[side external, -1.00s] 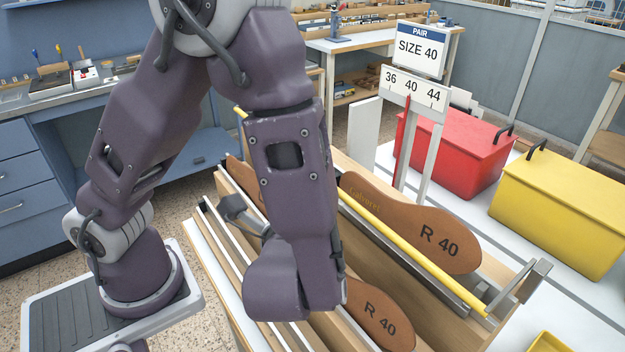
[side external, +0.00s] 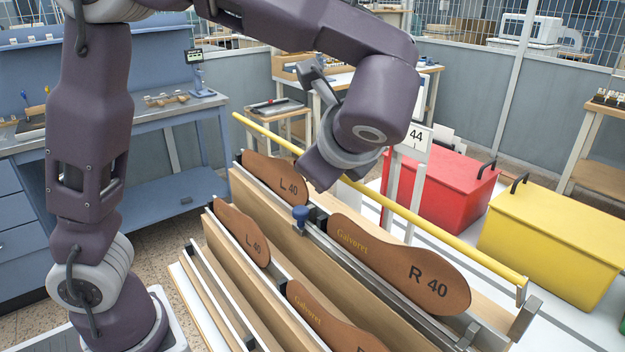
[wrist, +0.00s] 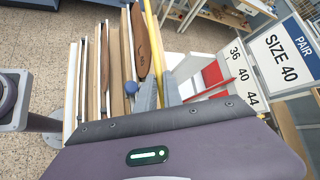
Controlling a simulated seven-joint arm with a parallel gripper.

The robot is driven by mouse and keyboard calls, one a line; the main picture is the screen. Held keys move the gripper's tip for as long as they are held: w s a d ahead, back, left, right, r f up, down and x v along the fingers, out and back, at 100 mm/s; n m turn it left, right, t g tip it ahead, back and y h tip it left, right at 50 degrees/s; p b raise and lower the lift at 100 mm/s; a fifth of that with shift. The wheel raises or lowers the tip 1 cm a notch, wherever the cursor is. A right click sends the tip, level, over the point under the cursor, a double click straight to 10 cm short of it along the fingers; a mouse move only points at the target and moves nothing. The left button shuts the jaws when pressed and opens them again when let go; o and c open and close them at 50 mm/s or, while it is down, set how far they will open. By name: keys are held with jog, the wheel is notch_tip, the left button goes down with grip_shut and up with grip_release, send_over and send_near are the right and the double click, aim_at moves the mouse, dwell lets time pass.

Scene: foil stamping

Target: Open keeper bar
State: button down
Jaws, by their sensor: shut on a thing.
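The yellow keeper bar (side external: 430,225) runs diagonally across the rack (side external: 250,205) in the side view, raised above the tops of the soles. Its right end meets a grey metal bracket (side external: 525,315). My gripper (side external: 322,172) is at the bar's middle and hides part of it. In the wrist view the bar (wrist: 150,30) runs to my two grey fingers (wrist: 160,92), which are shut on it; the exact contact is hard to see. A brown sole marked R 40 (side external: 390,262) and one marked L 40 (side external: 270,180) stand upright in the row below the bar.
A blue knob (side external: 300,215) stands close below my gripper. More soles (side external: 240,232) stand in a nearer row. The size sign (wrist: 285,50) and its posts (side external: 417,190) are close on the right. Red (side external: 445,195) and yellow boxes (side external: 555,220) stand beyond.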

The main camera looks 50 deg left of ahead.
jog(key=w+r, duration=0.2)
jog(key=w, duration=1)
jog(key=shift+w, duration=0.25)
jog(key=shift+a, duration=0.1)
dwell(0.4)
jog(key=c, duration=1.5)
grip_release()
jog(key=shift+w+f, duration=0.1)
jog(key=shift+w, duration=0.05)
jog(key=v, duration=0.7)
